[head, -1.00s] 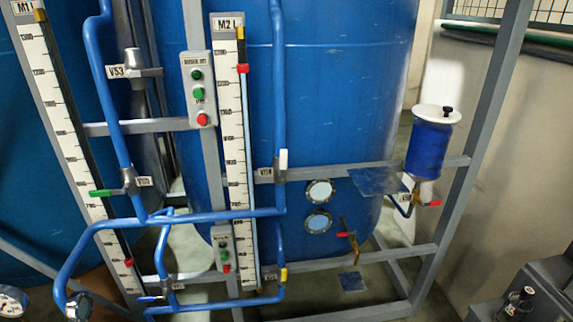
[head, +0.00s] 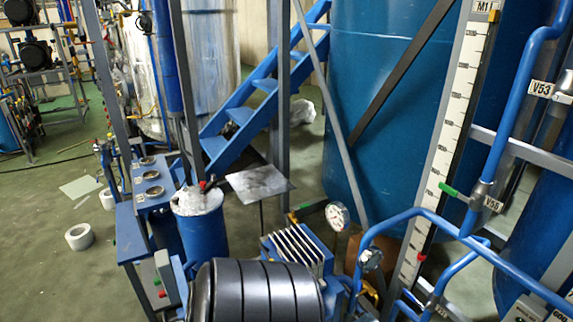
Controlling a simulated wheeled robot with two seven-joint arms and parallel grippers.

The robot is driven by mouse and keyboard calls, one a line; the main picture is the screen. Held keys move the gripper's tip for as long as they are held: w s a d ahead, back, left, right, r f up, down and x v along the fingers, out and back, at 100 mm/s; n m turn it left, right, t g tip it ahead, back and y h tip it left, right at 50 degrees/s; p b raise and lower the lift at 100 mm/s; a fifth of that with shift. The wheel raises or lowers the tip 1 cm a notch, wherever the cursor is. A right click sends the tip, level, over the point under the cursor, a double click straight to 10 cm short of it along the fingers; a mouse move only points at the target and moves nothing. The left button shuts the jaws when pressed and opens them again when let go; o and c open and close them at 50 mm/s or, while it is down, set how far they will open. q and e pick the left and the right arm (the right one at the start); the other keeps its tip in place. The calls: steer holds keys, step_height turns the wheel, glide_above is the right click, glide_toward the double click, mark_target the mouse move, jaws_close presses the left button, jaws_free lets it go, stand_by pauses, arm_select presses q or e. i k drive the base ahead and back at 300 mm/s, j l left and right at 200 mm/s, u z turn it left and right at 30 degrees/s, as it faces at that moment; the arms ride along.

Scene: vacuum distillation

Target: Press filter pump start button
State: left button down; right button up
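A grey button box (head: 165,272) with a small green button (head: 157,282) and a red button (head: 162,294) is on the blue cabinet at the lower left. I cannot read a label on it. Part of another grey box (head: 525,312) shows at the bottom right edge, with its buttons mostly cut off. I cannot tell which box belongs to the filter pump. Neither of my grippers is in view.
A large black ribbed cylinder (head: 255,292) fills the bottom middle. Blue stairs (head: 262,85) rise behind. Green floor (head: 45,220) is open at the left, with white rolls (head: 79,237).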

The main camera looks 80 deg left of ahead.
mark_target(156, 281)
steer(key=u, duration=3.5)
